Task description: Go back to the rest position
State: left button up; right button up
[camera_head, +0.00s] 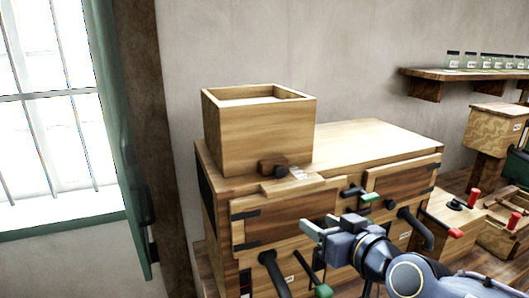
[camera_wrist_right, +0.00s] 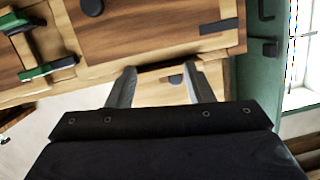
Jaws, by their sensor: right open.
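My right gripper (camera_head: 312,229) reaches in from the lower right, in front of the wooden cabinet (camera_head: 372,138). Its two fingers (camera_wrist_right: 162,88) show apart and empty in the right wrist view, with the cabinet front beyond them. I cannot tell the exact gap to the cabinet. My left gripper does not show in either view.
An open wooden box (camera_head: 258,140) stands on the cabinet. Green-tipped levers (camera_head: 369,197) and black handles stick out of its front. A green shutter (camera_head: 125,150) and window stand at left. Red-handled wooden units (camera_head: 455,213) stand at right, below a shelf (camera_head: 470,74) of jars.

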jog(key=s+d+f+m+g+h, duration=0.1)
jog(key=s+d+f+m+g, duration=0.1)
jog(key=s+f, duration=0.6)
jog(key=s+d+f+m+g+h, duration=0.1)
jog(key=s+d+f+g, duration=0.4)
jog(key=s, duration=0.9)
notch_tip(320, 180, down, 4)
jog(key=shift+s+r+m+g, duration=0.15)
jog(key=shift+r+m+g, duration=0.05)
jog(key=shift+m+g, duration=0.65)
